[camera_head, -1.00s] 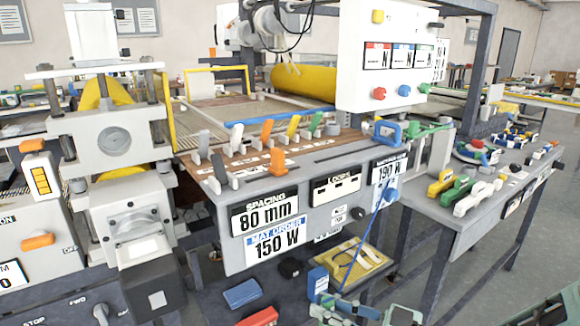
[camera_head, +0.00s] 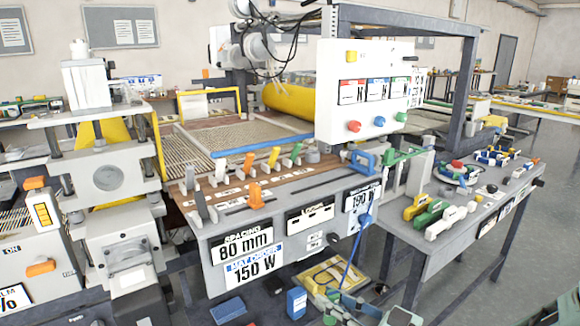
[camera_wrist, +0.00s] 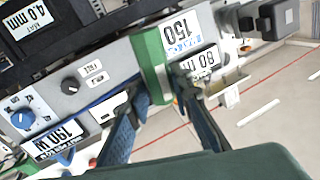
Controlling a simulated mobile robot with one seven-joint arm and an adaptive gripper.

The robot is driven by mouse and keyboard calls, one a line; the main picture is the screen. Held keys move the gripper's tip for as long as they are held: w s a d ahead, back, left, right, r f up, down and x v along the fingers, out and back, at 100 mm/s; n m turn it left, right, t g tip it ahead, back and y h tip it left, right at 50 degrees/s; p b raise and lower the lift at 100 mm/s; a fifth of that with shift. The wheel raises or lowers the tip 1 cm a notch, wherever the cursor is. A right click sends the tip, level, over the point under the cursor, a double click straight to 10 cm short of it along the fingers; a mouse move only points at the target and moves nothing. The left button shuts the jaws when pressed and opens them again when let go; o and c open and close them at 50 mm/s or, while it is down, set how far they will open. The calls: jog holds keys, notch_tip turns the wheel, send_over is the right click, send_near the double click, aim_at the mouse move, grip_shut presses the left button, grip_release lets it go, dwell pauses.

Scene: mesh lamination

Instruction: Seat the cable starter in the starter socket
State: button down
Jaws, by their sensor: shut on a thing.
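My gripper (camera_wrist: 160,88) is shut on a green block (camera_wrist: 152,50) with a pale edge, which I take to be the cable starter. The block stands between the two fingertips, in front of the grey panel with the 150 W and 80 mm labels. In the head view my gripper (camera_head: 338,303) is low, at the lower edge of the picture, below the panel front. I cannot make out the starter socket for certain.
The grey machine front (camera_head: 300,245) is close. A blue block (camera_head: 297,302) and a yellow tray (camera_head: 335,272) are beneath it. A side table (camera_head: 475,215) with coloured clamps is on the right. Open floor (camera_head: 520,260) lies to the right.

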jog(key=w+d+r+m+t+h+p, duration=0.2)
jog(key=r+p, duration=0.4)
jog(key=p, duration=0.2)
jog(key=w+d+r+m+t+h+p, duration=0.2)
jog(key=w+r+h+p, duration=0.1)
jog(key=r+p, duration=0.3)
jog(key=p, duration=0.2)
jog(key=shift+d+p, duration=0.2)
jog(key=shift+p, duration=0.1)
jog(key=shift+f, duration=0.1)
jog(key=shift+s+a, duration=0.1)
jog(key=shift+a, duration=0.05)
